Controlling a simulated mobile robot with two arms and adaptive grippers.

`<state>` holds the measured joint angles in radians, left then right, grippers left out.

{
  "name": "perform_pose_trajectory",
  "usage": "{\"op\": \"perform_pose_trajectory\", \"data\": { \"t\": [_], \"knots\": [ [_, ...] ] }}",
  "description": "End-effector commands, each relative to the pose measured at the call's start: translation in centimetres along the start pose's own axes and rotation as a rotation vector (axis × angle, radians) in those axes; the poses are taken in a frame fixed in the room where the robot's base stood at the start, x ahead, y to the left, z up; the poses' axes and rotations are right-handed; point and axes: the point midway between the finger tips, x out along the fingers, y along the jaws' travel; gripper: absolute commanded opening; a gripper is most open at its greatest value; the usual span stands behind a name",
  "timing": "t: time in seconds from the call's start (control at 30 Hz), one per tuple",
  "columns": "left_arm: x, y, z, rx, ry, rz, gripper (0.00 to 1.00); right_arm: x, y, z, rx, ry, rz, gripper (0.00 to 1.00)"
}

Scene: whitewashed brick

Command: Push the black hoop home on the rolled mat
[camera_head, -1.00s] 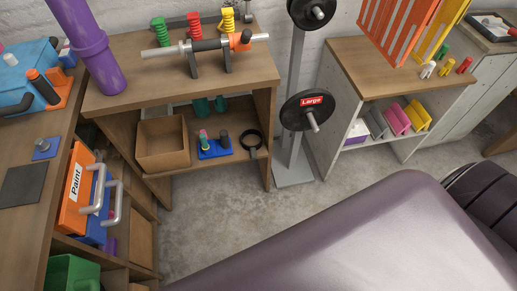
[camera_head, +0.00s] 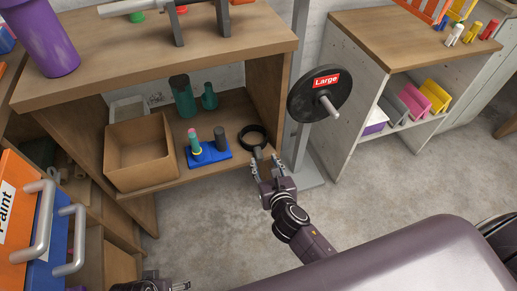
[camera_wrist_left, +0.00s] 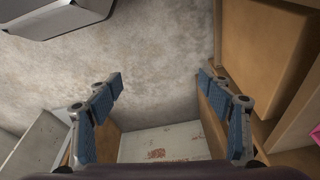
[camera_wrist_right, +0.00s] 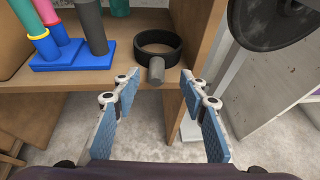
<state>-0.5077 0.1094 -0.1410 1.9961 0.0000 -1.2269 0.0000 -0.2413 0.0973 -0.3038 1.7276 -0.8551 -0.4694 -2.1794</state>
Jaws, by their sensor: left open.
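The black hoop (camera_head: 254,131) lies on the lower shelf near its right front edge, its short grey grip pointing outward. It also shows in the right wrist view (camera_wrist_right: 158,44). My right gripper (camera_head: 264,170) is open just in front of the hoop, with the grip ahead of and between its fingertips (camera_wrist_right: 157,82). I cannot tell whether they touch. A thick purple roll (camera_head: 38,40), seemingly the rolled mat, stands on the bench top at upper left, its top cut off. My left gripper (camera_head: 165,286) is low at the bottom edge; its wrist view shows it open and empty (camera_wrist_left: 160,85).
A blue base with two pegs (camera_head: 208,154) and a cardboard box (camera_head: 140,150) stand left of the hoop. The shelf's right side panel (camera_head: 271,95) is close to the hoop. A stand with a black weight plate (camera_head: 310,95) is at right. Open floor (camera_head: 200,225) lies in front.

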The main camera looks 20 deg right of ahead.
Motion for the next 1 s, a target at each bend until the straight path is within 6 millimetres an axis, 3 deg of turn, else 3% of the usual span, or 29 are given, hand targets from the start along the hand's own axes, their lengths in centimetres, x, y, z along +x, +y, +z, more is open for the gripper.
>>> {"op": "perform_pose_trajectory", "data": {
  "t": [0.33, 0.7, 1.0],
  "knots": [
    [-2.5, -0.2, -0.9, -0.002, 0.018, -0.003, 0.73, 2.5, 0.2, -0.2, 0.006, 0.001, 0.0, 0.4],
    [-7.7, -0.4, -1.6, -0.006, 0.043, -0.008, 0.73, 6.2, 0.5, -0.5, 0.007, 0.002, 0.001, 0.4],
    [-8.5, -0.4, -1.6, -0.006, 0.045, -0.008, 0.73, 6.7, 0.5, -0.5, 0.006, 0.004, 0.001, 0.4]
  ]
}}
